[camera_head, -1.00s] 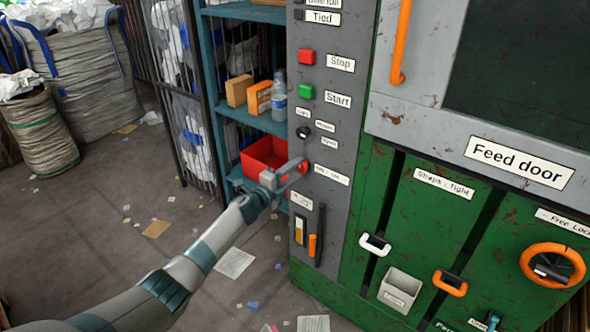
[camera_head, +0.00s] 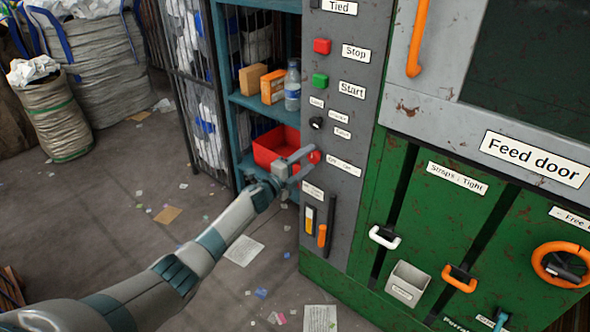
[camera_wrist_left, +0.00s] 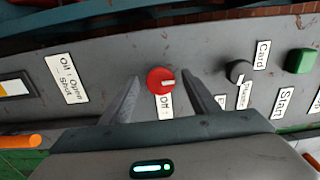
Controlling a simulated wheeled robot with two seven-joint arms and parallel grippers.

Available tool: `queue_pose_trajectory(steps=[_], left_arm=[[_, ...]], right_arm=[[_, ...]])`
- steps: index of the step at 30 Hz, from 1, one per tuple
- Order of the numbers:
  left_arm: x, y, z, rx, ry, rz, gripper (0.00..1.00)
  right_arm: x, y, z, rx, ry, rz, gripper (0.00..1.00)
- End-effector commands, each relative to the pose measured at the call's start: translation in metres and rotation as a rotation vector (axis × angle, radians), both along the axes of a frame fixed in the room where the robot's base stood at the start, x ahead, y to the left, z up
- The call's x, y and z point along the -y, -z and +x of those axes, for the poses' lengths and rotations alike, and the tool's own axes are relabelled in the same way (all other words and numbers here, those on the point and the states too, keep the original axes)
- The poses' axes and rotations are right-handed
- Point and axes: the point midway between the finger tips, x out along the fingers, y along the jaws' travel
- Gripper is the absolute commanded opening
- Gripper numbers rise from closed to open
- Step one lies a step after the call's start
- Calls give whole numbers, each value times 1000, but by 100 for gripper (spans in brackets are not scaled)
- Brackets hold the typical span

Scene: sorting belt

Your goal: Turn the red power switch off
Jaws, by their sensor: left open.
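The red power switch (camera_head: 314,157) is a round red knob on the grey control panel, below the black knob. In the left wrist view the red knob (camera_wrist_left: 160,80) shows a pale mark pointing right, and a label partly hidden beside it. My left gripper (camera_head: 297,160) is at the panel, its fingers pointing at the knob. In the left wrist view its open fingers (camera_wrist_left: 160,85) stand on either side of the knob; I cannot tell whether they touch it. My right gripper is not in view.
The panel has a red Stop button (camera_head: 322,46), a green Start button (camera_head: 320,80) and a black knob (camera_head: 316,123). An orange lever (camera_head: 322,235) is below. A red bin (camera_head: 268,148) sits on the shelf behind my gripper. The green machine (camera_head: 420,200) is at right.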

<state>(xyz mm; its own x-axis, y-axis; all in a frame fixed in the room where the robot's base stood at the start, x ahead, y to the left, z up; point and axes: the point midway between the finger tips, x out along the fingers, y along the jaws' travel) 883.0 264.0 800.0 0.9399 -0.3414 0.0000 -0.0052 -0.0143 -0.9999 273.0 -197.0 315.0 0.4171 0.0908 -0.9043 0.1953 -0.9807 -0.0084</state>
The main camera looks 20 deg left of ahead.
Motion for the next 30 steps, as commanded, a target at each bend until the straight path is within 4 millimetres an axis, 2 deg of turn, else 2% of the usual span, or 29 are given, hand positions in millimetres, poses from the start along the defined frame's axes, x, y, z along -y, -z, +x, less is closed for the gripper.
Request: queue_pose_trajectory(steps=[5,11,19,30], left_arm=[[-4,1,-8,0,-1,2,55],[-11,0,-28,-2,0,2,55],[-26,2,-71,-2,0,2,55],[-49,2,-135,-3,0,1,55]], right_arm=[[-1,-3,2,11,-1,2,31],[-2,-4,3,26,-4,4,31],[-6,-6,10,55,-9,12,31],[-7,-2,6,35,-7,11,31]])
